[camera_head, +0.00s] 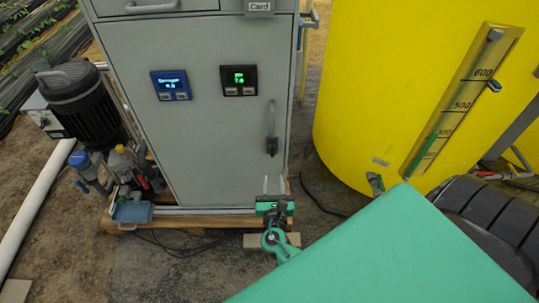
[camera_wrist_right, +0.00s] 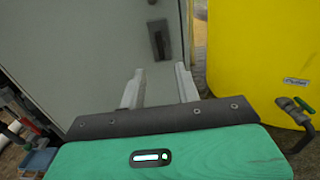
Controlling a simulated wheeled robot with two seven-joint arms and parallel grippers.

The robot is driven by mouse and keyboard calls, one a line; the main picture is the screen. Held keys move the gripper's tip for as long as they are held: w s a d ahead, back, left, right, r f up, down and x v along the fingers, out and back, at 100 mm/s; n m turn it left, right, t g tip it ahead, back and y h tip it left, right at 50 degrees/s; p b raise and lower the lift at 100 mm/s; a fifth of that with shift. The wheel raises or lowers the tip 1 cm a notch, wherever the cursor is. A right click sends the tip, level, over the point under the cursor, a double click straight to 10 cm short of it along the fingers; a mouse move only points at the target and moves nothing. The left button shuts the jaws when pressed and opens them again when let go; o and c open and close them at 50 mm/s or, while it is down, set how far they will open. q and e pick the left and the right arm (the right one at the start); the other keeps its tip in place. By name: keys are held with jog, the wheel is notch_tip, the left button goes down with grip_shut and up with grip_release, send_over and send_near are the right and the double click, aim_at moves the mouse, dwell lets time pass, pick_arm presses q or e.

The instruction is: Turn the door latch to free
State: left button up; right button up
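The door latch (camera_head: 272,130) is a dark upright handle near the right edge of the grey cabinet door (camera_head: 215,135). In the right wrist view the latch (camera_wrist_right: 159,40) stands beyond the fingers, near the top middle. My right gripper (camera_head: 274,183) is in front of the cabinet, below the latch and apart from it. Its two pale fingers (camera_wrist_right: 158,88) are spread, with nothing between them. My left gripper is not in view.
A yellow tank (camera_head: 400,80) stands right of the cabinet, with a valve (camera_wrist_right: 297,108) low on it. A wooden pallet (camera_head: 190,222) lies under the cabinet. Two small displays (camera_head: 238,80) are on the door.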

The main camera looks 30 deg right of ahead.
aim_at(272, 152)
jog(key=x, duration=1.1)
jog(key=shift+w, duration=0.25)
jog(key=shift+c, duration=0.2)
grip_shut()
